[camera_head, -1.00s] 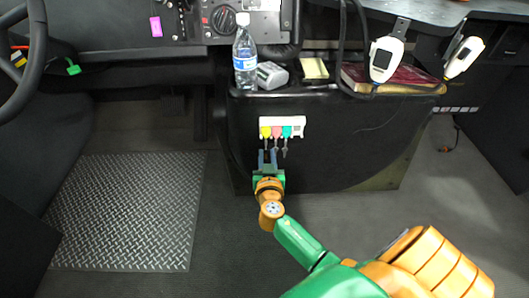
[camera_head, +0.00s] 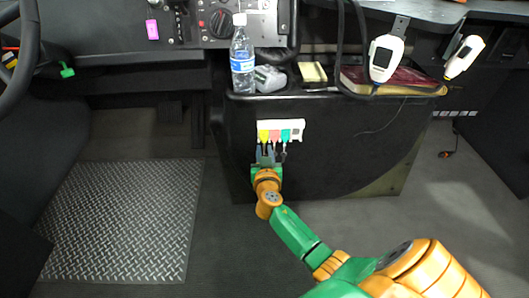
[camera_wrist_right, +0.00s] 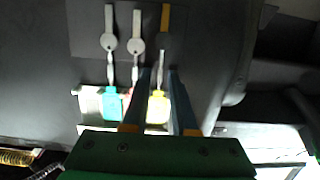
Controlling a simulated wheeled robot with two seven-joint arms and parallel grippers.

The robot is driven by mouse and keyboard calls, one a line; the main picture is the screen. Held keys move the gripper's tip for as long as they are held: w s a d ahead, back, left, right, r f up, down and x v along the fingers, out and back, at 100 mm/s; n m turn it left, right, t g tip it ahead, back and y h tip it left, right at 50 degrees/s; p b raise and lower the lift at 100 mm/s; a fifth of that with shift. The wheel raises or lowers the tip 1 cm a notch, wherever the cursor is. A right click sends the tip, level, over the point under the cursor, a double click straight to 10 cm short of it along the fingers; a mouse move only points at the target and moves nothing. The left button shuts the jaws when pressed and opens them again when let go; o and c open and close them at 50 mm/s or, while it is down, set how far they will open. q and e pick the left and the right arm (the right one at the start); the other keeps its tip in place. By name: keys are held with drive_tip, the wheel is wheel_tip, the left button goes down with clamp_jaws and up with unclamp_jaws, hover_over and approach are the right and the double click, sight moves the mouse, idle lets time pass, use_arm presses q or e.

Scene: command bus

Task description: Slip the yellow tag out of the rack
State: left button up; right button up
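The white rack (camera_head: 297,126) is fixed to the front of the dark console and holds a yellow tag (camera_head: 263,136), a red tag (camera_head: 275,136) and a teal tag (camera_head: 286,135) side by side, with keys hanging below. My right gripper (camera_head: 265,156) is just below the yellow tag. In the right wrist view my gripper (camera_wrist_right: 159,78) is open, its two fingers on either side of the yellow tag (camera_wrist_right: 158,108) and its key, with gaps visible. One finger partly hides the red tag (camera_wrist_right: 128,101); the teal tag (camera_wrist_right: 112,104) is clear. My left gripper is not in view.
Above the rack, the console top carries a water bottle (camera_head: 243,60), a grey device (camera_head: 270,78), a yellow notepad (camera_head: 313,72) and a dark red book (camera_head: 400,80). Two corded handsets (camera_head: 383,55) hang at the right. The floor below is clear.

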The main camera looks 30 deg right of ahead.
clamp_jaws()
idle(0.4)
drive_tip(key=shift+v, duration=1.2)
drive_tip(key=shift+f, duration=0.1)
drive_tip(key=shift+f+v, duration=0.2)
drive_tip(key=shift+v, duration=0.8)
drive_tip(key=shift+f+v, duration=0.15)
drive_tip(key=shift+v, duration=0.8)
drive_tip(key=shift+f+v, duration=0.2)
drive_tip(key=shift+v, duration=0.8)
drive_tip(key=shift+a, duration=0.1)
